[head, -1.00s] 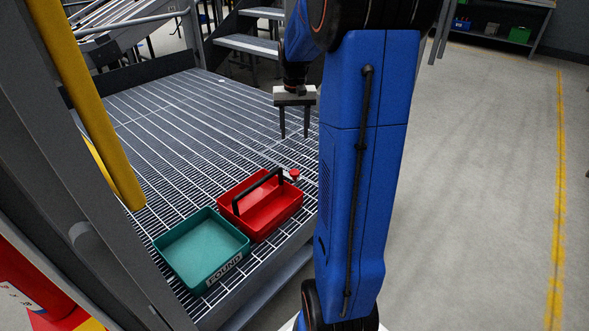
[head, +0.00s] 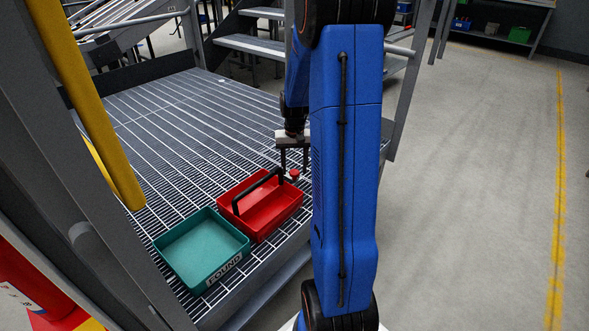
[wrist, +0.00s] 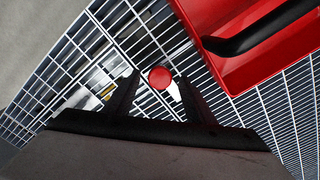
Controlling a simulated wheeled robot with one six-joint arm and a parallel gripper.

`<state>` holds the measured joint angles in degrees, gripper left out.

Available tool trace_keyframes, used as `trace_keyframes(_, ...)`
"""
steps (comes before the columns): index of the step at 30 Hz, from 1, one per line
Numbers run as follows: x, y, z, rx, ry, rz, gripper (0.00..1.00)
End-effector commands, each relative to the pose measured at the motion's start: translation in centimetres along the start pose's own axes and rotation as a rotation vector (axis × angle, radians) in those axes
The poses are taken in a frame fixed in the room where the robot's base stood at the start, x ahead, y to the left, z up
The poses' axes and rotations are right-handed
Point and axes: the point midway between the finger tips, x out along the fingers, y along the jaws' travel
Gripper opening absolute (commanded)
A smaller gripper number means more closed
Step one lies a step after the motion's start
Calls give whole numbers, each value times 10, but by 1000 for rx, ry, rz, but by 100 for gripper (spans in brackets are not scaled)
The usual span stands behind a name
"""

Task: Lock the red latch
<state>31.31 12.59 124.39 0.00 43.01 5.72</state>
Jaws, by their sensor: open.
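The red latch (head: 294,174) is a small round red knob beside the red toolbox on the grating. In the wrist view the red knob (wrist: 160,77) shows between my two finger tips, with a light metal piece below it to the right. My gripper (head: 293,172) is open, points down and stands over the latch. The fingers (wrist: 150,90) lie either side of the knob in the wrist view; I cannot tell how far above it they are. The latch's base is partly hidden.
A red toolbox (head: 262,216) with a black handle (head: 258,190) stands close left of the latch. A teal tray (head: 188,241) labelled FOUND sits left of it. A yellow post (head: 92,100) rises at the left. Open grating (head: 170,120) lies behind.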

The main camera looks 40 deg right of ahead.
Motion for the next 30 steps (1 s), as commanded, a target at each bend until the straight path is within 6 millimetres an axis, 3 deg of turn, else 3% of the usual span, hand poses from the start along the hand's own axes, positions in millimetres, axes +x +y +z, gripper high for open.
trace_keyframes(12, 8, 0, 0, 0, 0, 0, 50)
trace_keyframes(13, 8, 0, 0, 0, 0, 0, 47)
trace_keyframes(19, 8, 0, 0, 0, 0, 0, 0)
trace_keyframes(30, 8, 0, 0, 49, 0, 0, 0)
